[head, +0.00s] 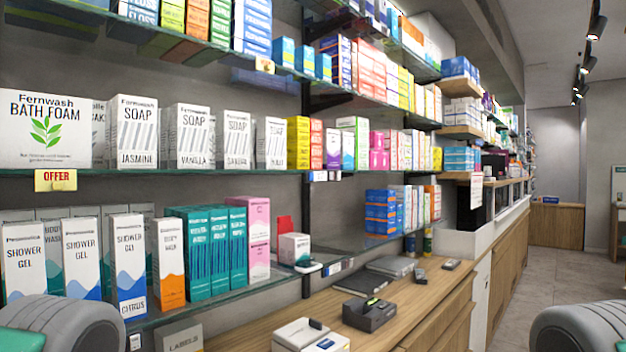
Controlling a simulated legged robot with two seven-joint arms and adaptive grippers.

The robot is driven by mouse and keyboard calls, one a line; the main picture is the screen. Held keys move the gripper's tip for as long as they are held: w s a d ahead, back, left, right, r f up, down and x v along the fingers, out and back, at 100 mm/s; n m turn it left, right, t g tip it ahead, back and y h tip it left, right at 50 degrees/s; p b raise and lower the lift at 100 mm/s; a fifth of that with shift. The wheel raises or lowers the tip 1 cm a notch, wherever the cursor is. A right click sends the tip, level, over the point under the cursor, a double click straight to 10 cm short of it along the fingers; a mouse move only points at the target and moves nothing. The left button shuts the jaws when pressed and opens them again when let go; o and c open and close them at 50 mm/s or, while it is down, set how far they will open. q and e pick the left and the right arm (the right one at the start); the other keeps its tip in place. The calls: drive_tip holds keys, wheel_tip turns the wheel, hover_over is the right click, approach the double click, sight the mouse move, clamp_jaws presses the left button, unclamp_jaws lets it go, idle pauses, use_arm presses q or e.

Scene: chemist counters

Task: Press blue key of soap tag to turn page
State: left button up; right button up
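White soap boxes (195,137) with grey stripes stand in a row on the middle glass shelf at the left, labelled jasmine, vanilla and other scents. A small tag (317,176) with coloured marks sits on that shelf's front edge, right of the soap boxes; it is too small to read or to tell a blue key. A white device (325,343) with a small blue mark lies on the wooden counter at the bottom. I cannot tell which is the soap tag. Grey rounded parts of my arms show at both bottom corners; neither gripper shows.
A yellow offer tag (55,180) hangs under the bath foam box (45,130). A dark card terminal (369,314) stands on the wooden counter (425,300). The aisle floor (550,265) at the right is clear.

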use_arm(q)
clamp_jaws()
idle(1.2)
